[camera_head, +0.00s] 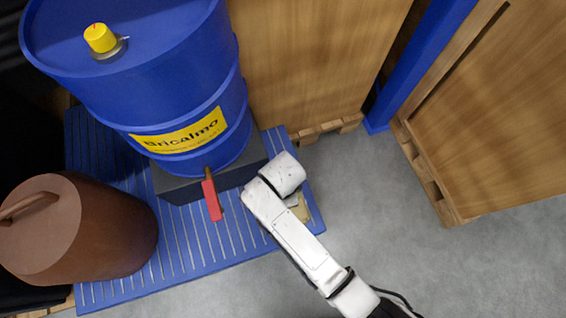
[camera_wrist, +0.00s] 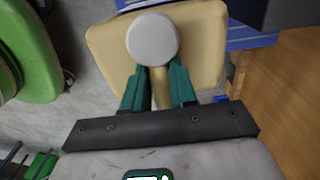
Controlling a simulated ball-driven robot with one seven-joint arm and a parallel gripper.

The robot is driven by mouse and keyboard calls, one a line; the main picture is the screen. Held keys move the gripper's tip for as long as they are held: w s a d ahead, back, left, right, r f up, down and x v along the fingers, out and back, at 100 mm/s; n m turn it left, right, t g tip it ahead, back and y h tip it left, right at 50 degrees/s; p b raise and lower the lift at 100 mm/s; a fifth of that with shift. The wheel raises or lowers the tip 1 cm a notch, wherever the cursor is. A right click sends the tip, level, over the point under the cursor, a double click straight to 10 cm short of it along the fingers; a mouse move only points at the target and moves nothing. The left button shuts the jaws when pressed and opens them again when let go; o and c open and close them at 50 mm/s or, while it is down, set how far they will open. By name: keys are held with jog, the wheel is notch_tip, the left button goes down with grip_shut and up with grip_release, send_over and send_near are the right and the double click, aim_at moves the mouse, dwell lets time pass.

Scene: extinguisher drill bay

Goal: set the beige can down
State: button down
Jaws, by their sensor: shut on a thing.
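The beige can (camera_wrist: 205,45) fills the upper middle of the wrist view, with a round white cap (camera_wrist: 153,38) on top. My gripper (camera_wrist: 160,74) has its two green fingers closed on either side of the can's beige handle, just below the cap. In the head view only a small beige part of the can (camera_head: 301,211) shows, beside and beneath my white arm. It is over or near the right edge of the blue slatted platform (camera_head: 235,240). I cannot tell whether its base touches anything.
A blue drum (camera_head: 150,95) with a yellow cap and a red-handled tap (camera_head: 212,200) stands on the platform, left of my arm. A brown lidded container (camera_head: 125,235) stands at lower left. Wooden crates (camera_head: 300,60) are behind. Grey floor (camera_head: 420,250) is clear at right.

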notch_tip(320, 180, down, 2)
jog(key=shift+w, duration=0.1)
jog(key=c, duration=1.4)
grip_release()
jog(key=shift+f, duration=0.1)
jog(key=o, duration=0.5)
notch_tip(320, 180, up, 12)
jog(key=shift+r+p, duration=0.1)
jog(key=shift+p, duration=1)
jog(key=s+d+r+n, duration=0.1)
jog(key=s+d+n, duration=0.3)
jog(key=d, duration=0.4)
jog(key=s+d+r+n, duration=0.2)
jog(key=s+d+n, duration=0.3)
jog(key=d, duration=0.4)
jog(key=s+d+r+n+t, duration=0.1)
jog(key=s+d+n, duration=0.3)
jog(key=d, duration=0.5)
jog(key=shift+s+d+r+n, duration=0.15)
jog(key=shift+r+n, duration=0.2)
jog(key=shift+n, duration=0.25)
